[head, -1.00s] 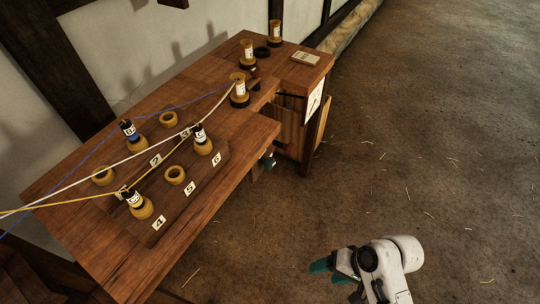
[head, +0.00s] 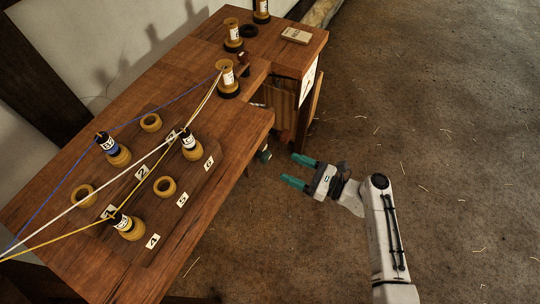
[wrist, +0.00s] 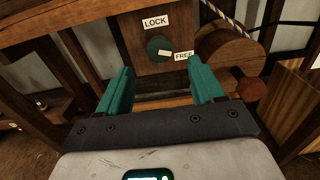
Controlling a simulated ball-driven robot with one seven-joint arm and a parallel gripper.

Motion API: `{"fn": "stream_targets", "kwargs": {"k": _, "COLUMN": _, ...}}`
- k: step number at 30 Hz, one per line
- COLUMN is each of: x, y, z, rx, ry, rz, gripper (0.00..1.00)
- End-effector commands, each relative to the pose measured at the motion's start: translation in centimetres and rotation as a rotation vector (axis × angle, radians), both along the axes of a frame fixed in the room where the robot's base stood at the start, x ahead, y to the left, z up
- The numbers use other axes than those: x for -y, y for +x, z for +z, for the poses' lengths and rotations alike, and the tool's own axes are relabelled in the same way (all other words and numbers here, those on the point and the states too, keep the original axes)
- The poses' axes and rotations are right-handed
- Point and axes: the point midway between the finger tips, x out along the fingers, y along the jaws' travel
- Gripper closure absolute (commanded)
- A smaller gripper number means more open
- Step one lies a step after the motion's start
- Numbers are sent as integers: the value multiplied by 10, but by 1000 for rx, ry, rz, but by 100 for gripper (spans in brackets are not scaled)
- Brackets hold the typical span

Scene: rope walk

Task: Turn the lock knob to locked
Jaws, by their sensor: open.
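The lock knob (wrist: 158,47) is a dark green disc on a wooden panel in the wrist view. A pale pointer mark on it points right, toward the FREE label (wrist: 183,56). The LOCK label (wrist: 155,21) is above the knob. In the head view the knob (head: 265,155) shows small at the table's right side. My gripper (head: 293,171) has teal fingers, open and empty, a short way to the right of the knob. In the wrist view the knob sits between and beyond the two fingertips (wrist: 164,80), apart from them.
The wooden table (head: 215,165) holds several bobbins on a numbered board (head: 165,215), with blue, white and yellow strands running left. A rounded wooden part (wrist: 228,52) and a reddish peg (wrist: 251,88) are right of the knob. The floor (head: 440,170) on the right is clear.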

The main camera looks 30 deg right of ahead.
Motion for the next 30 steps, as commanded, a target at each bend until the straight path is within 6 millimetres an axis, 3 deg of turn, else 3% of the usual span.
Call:
{"fn": "stream_targets", "kwargs": {"k": 6, "x": -25, "y": 34, "z": 1, "rx": 2, "ry": -2, "rz": 4, "gripper": 33}}
{"fn": "stream_targets", "kwargs": {"k": 12, "x": -40, "y": 55, "z": 0, "rx": 2, "ry": -2, "rz": 3, "gripper": 33}}
{"fn": "stream_targets", "kwargs": {"k": 25, "x": -46, "y": 63, "z": 0, "rx": 2, "ry": -4, "rz": 2, "gripper": 33}}
{"fn": "stream_targets", "kwargs": {"k": 30, "x": -46, "y": 63, "z": 0, "rx": 2, "ry": -4, "rz": 2, "gripper": 47}}
